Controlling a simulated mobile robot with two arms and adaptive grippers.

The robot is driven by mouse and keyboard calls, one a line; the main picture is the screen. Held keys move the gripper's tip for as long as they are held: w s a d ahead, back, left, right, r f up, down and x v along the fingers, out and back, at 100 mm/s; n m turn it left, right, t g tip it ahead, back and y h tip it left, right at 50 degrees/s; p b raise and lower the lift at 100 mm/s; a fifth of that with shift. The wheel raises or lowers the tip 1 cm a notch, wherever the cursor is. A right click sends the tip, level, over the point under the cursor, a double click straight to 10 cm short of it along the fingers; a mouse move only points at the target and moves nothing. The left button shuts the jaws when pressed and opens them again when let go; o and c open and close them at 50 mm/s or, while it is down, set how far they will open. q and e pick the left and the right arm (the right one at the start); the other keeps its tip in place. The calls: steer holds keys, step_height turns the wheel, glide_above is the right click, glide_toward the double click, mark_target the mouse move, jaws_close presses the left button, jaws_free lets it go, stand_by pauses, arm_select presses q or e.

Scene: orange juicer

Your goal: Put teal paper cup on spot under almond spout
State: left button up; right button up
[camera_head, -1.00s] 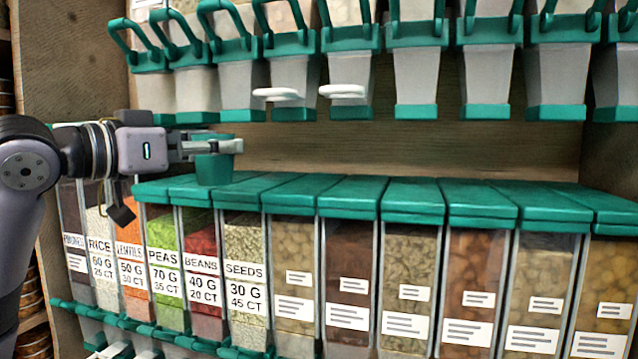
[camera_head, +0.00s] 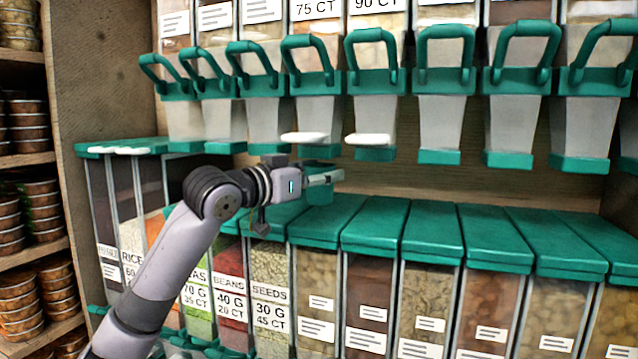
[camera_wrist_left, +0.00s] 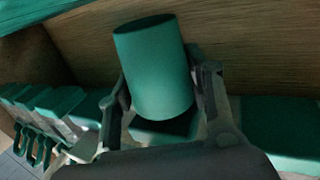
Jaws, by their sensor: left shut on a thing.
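The teal paper cup (camera_wrist_left: 155,75) is tilted between the fingers of my left gripper (camera_wrist_left: 168,100) in the left wrist view. In the head view my left gripper (camera_head: 322,177) is shut on it, and the cup is mostly hidden against other teal parts. The gripper is just below the upper row of spouts and above the teal lids of the lower bins. The upper dispensers have teal-tipped grey spouts, such as this spout (camera_head: 376,153). I cannot read which spout is almond. My right gripper is not in view.
Two white flat discs, a left disc (camera_head: 304,138) and a right disc (camera_head: 369,140), stick out by the upper spouts. Lower bins with teal lids (camera_head: 432,228) fill the front. Only a narrow gap with a wooden back panel (camera_head: 450,178) lies between the rows. Stacked tins (camera_head: 18,300) stand at left.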

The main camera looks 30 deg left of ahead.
mark_target(311, 195)
arm_select(q)
steer(key=f, duration=0.3)
steer(key=shift+w+f, duration=0.1)
steer(key=shift+w, duration=0.1)
steer(key=shift+s+f, duration=0.15)
steer(key=shift+f, duration=0.1)
steer(key=o, duration=0.7)
steer(key=shift+o, duration=0.2)
steer(key=s+a+b, duration=0.1)
steer(key=s+b, duration=0.5)
steer(key=s, duration=0.5)
steer(key=shift+s+a+b, duration=0.35)
steer(key=shift+s+a, duration=0.05)
